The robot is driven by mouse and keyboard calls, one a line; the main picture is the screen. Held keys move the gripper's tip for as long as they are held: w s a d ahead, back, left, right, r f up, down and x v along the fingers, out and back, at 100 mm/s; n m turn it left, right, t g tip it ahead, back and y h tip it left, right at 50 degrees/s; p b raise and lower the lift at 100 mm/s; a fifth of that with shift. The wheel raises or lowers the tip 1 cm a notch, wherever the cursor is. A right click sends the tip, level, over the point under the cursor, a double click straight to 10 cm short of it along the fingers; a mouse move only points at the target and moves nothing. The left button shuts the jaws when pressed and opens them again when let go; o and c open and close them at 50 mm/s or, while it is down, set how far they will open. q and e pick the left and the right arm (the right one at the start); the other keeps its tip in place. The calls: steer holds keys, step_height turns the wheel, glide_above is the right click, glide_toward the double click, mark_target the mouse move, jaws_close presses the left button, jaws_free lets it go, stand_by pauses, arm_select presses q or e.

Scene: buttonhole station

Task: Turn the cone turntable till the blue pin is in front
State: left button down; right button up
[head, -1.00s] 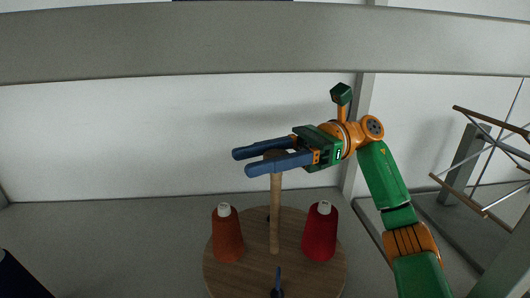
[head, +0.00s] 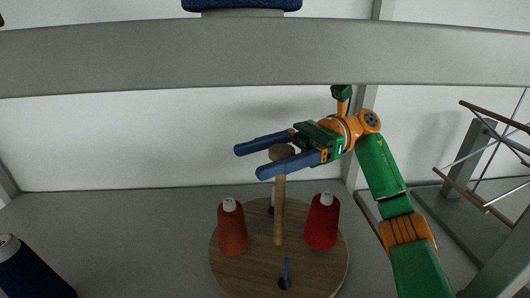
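The wooden cone turntable (head: 255,272) stands at the lower middle with a central wooden post topped by a round knob (head: 281,152). An orange cone (head: 232,230) stands at its left and a red cone (head: 322,222) at its right. A thin blue pin (head: 286,268) on a dark base stands bare at the near edge, slightly right of the post. Another pin or small holder (head: 271,209) is partly hidden behind the post. My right gripper (head: 247,161) is open, its blue fingers apart on either side of the knob; I cannot tell whether they touch it. My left gripper is out of view.
A dark navy cone (head: 30,272) with a white top stands at the lower left. A grey beam (head: 200,58) crosses above, with a blue object (head: 242,5) on top. A wooden-barred rack (head: 480,160) stands at the right.

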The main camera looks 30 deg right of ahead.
mark_target(288, 146)
steer(key=shift+r, duration=0.15)
steer(key=shift+d, duration=0.1)
steer(key=d, duration=0.4)
steer(key=shift+r, duration=0.15)
steer(key=d+p, duration=0.1)
steer(key=p, duration=0.1)
steer(key=d+p, duration=0.1)
steer(key=shift+s+d+f+p, duration=0.1)
steer(key=shift+d+f+p, duration=0.1)
steer(key=shift+d+p, duration=0.2)
